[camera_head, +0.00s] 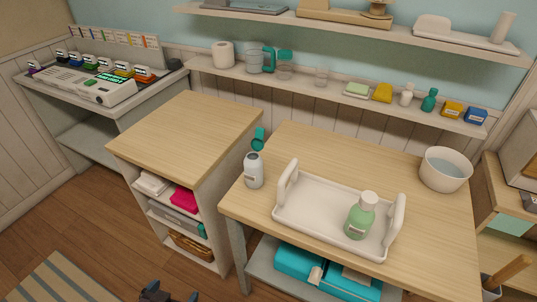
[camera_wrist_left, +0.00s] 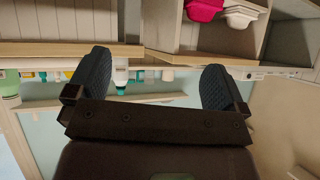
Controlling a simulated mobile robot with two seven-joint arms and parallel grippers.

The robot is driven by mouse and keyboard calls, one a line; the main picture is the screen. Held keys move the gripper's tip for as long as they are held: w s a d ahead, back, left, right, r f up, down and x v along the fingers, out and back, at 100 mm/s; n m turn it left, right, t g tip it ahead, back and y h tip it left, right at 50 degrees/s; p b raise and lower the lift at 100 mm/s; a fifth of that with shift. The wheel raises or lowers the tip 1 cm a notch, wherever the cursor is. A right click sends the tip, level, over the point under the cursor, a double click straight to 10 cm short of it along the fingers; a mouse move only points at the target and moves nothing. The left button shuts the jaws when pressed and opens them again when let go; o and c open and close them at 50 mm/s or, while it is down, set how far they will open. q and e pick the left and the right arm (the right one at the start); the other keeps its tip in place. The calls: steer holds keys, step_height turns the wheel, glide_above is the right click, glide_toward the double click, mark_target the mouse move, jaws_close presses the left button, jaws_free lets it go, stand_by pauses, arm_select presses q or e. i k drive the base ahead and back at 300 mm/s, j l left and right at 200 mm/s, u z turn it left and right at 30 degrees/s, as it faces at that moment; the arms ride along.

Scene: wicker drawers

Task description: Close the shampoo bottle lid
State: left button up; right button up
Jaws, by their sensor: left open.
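The shampoo bottle (camera_head: 254,172) is a pale grey-white bottle with a teal flip lid (camera_head: 258,139) that stands up open above it. It stands upright near the left edge of the wooden table. In the left wrist view, which is upside down, a white bottle with teal (camera_wrist_left: 121,76) that looks like it shows between the fingers, some way off. My left gripper (camera_head: 156,293) is at the bottom edge of the head view, low and in front of the furniture, apart from the bottle. Its two dark fingers are spread and empty in the wrist view (camera_wrist_left: 155,82). My right gripper is not seen.
A white bowl (camera_head: 445,170) stands at the table's right. A lower wooden cabinet (camera_head: 187,133) with a clear top stands left. A wall shelf (camera_head: 335,88) with small items runs behind.

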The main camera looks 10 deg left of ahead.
mark_target(257, 143)
steer(key=k+l+u, duration=0.1)
steer(key=k+u, duration=0.4)
steer(key=u, duration=0.25)
steer(key=k+u, duration=0.35)
steer(key=i+l, duration=0.05)
steer(key=i, duration=0.05)
